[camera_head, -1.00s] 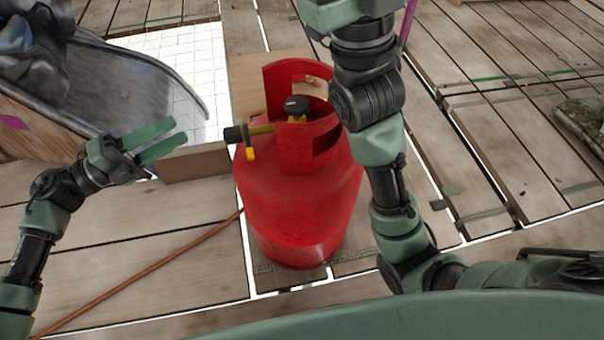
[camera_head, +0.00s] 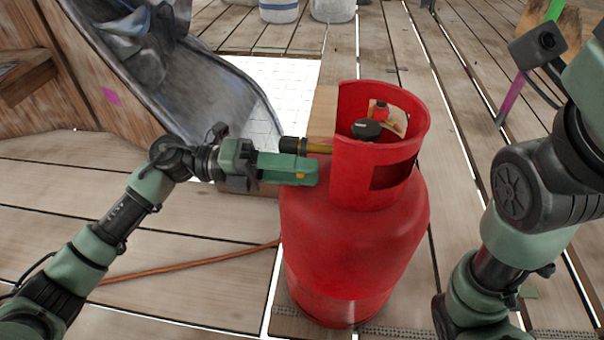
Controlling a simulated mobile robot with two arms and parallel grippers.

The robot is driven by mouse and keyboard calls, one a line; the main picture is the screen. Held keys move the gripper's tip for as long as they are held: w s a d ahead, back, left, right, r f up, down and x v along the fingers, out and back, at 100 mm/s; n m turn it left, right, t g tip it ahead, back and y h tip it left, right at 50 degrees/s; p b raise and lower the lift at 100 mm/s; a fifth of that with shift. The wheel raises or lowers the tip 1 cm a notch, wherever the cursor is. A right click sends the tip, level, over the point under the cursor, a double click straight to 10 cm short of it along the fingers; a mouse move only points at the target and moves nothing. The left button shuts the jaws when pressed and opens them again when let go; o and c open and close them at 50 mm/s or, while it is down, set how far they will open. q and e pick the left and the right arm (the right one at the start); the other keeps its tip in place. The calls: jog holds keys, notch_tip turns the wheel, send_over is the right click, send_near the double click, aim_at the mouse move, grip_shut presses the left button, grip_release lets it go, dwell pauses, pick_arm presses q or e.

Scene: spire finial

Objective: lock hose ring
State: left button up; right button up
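A red gas cylinder (camera_head: 355,240) stands upright on the plank floor. Inside its collar is a black valve knob (camera_head: 367,129). A brass fitting (camera_head: 319,147) sticks out to the left and ends in a black connector (camera_head: 291,145), likely the hose ring.
An orange hose (camera_head: 190,263) runs along the floor to behind the cylinder. A grey curved sheet (camera_head: 215,85) and wooden wall are at left. White buckets (camera_head: 279,10) stand at the back. A purple-and-green pole (camera_head: 510,98) is at right.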

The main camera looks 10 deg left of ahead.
pick_arm(q)
jog(key=shift+d, duration=0.1)
jog(key=shift+c, duration=0.3)
grip_shut()
jog(key=shift+w+f+m+b, duration=0.2)
jog(key=shift+f+m+b, duration=0.3)
jog(key=shift+m+b, duration=0.4)
jog(key=shift+w+m, duration=0.1)
jog(key=shift+m, duration=0.4)
jog(key=shift+o, duration=0.3)
grip_release()
